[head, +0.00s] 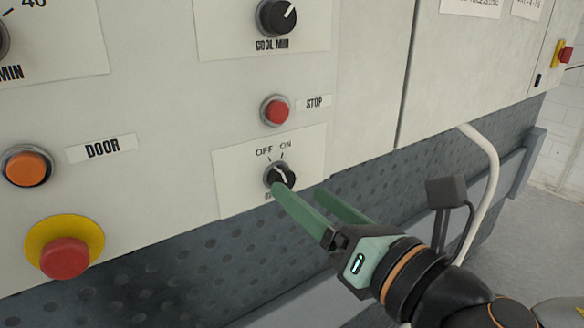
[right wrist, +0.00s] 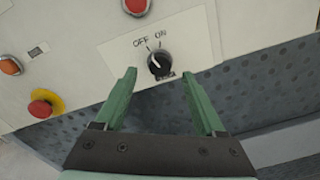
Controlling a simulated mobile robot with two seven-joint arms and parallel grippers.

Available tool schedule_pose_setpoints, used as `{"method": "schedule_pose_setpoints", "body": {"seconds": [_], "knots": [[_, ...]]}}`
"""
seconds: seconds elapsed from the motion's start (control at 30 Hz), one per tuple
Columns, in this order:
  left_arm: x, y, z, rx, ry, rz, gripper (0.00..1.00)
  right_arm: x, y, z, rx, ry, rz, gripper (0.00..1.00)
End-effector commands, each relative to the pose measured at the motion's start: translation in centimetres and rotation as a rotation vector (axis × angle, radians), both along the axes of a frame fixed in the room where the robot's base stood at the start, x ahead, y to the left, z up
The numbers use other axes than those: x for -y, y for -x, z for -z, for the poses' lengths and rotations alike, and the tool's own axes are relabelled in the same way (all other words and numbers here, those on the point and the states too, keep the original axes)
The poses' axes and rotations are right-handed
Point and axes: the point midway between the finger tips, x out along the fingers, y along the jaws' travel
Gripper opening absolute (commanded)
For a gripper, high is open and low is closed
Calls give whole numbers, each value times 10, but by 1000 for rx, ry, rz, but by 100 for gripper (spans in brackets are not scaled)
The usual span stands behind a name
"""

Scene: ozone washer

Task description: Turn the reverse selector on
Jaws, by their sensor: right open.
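The selector knob (head: 280,176) is black with a white pointer line and sits on a pale plate marked OFF and ON. The pointer leans up and to the left, toward OFF. The label below the knob is mostly hidden by my gripper in the head view. The knob also shows in the right wrist view (right wrist: 159,63), beyond the fingertips and roughly centred between them. My right gripper (head: 297,188) has green fingers and is open and empty, its tips close to the knob. I cannot tell if a finger touches it. My left gripper is not in view.
A red STOP button (head: 276,110) is above the selector, with the COOL MIN knob (head: 277,17) higher. An orange DOOR button (head: 27,167) and a red emergency button on yellow (head: 65,257) are at left. A pale curved pipe (head: 490,185) stands right of the panel.

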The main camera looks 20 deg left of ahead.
Motion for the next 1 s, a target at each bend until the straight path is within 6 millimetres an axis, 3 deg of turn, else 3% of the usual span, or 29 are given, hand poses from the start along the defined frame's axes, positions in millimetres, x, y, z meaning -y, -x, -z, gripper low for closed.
{"method": "schedule_pose_setpoints", "body": {"seconds": [0.23, 0.67, 1.0], "knots": [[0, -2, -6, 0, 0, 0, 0, -26, -20, 0, -1, 0, -1, 72], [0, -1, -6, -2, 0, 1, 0, -32, -26, 0, -1, -1, 0, 72], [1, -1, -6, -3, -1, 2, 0, -31, -26, 0, -1, -1, 0, 33]]}}
